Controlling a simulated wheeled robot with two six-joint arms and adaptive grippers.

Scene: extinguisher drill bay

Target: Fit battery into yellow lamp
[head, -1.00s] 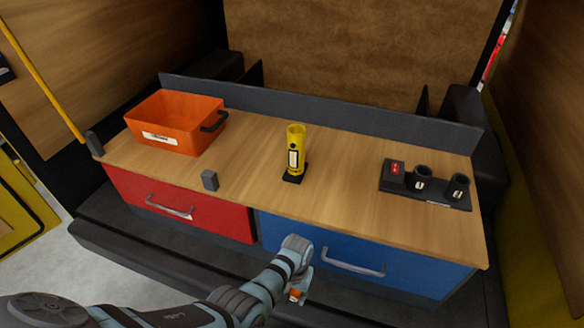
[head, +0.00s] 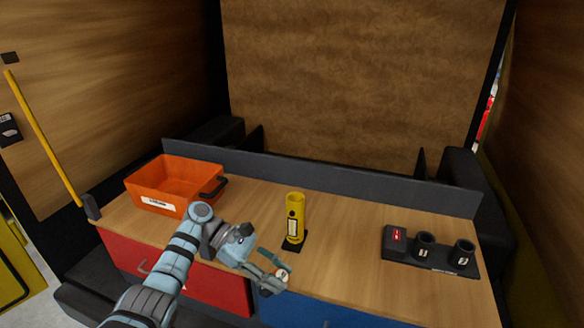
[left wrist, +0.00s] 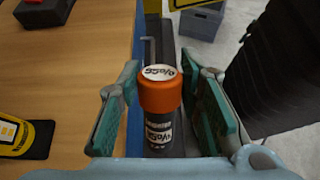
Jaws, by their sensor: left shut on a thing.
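The yellow lamp (head: 295,215) stands upright on a small black base on the wooden counter, its top end open. A yellow and black thing at the lower left of the left wrist view (left wrist: 28,136) looks like the lamp. My left gripper (head: 280,270) is just in front of the lamp, near the counter's front edge, and apart from it. It is shut on the battery (left wrist: 158,98), which has an orange cap with a white printed top and a dark labelled body. In the head view the battery is mostly hidden by the fingers. My right gripper is not in view.
An orange bin (head: 170,185) stands at the counter's left. A black holder (head: 432,252) with two cups and a red-marked block sits at the right. A red drawer (head: 220,288) and a blue drawer (head: 310,312) are below. The counter between lamp and holder is clear.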

